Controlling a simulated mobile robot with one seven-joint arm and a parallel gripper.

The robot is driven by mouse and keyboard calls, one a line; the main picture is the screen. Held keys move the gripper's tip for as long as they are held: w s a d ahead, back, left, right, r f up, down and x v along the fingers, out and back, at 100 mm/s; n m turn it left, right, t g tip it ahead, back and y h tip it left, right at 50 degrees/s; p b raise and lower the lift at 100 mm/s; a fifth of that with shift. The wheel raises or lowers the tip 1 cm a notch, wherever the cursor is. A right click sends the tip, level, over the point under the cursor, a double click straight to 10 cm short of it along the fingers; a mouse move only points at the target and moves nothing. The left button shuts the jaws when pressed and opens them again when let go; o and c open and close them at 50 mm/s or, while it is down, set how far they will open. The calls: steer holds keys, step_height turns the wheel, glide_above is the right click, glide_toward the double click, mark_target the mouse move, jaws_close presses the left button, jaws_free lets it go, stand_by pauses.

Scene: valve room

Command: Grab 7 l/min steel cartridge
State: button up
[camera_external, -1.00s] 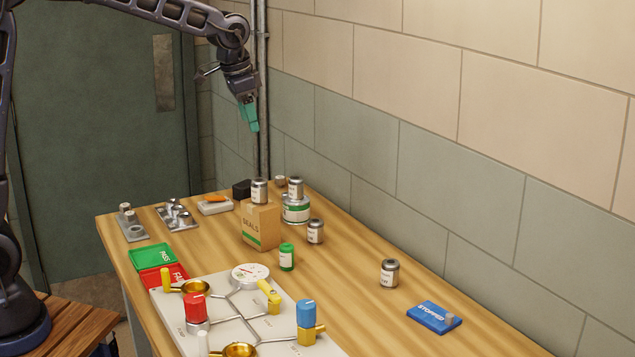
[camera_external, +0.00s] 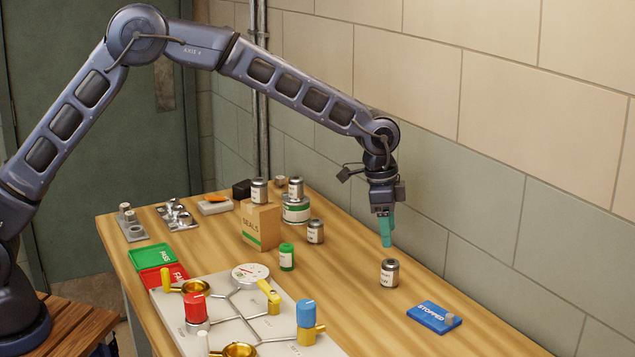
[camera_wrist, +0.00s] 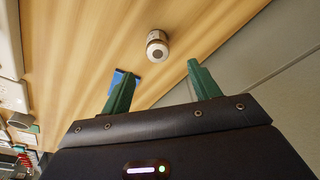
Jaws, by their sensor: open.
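A steel cartridge (camera_external: 389,273) with a white label stands upright alone on the right part of the table; its label is too small to read surely. It shows in the wrist view (camera_wrist: 157,46) beyond my fingertips. My gripper (camera_external: 386,240) points down above it, apart from it, with green fingers. In the wrist view my gripper (camera_wrist: 155,80) is open and empty. Other steel cartridges stand farther back: one on the table (camera_external: 315,231), one on the SEALS box (camera_external: 259,191), one on a green-banded tin (camera_external: 296,187). Their flow ratings are unreadable.
A green cartridge (camera_external: 286,257) stands near the SEALS box (camera_external: 261,226). A valve panel (camera_external: 240,318) fills the front left. The wall (camera_external: 480,200) runs close along the back edge.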

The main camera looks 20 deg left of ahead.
mark_target(391, 262)
steer(key=shift+s+d+f, duration=0.1)
steer(key=shift+d+f, duration=0.1)
steer(key=shift+f, duration=0.35)
steer(key=f, duration=0.6)
steer(key=d+f, duration=0.1)
steer(key=f, duration=0.3)
steer(key=shift+r, duration=0.1)
steer(key=c, duration=1.2)
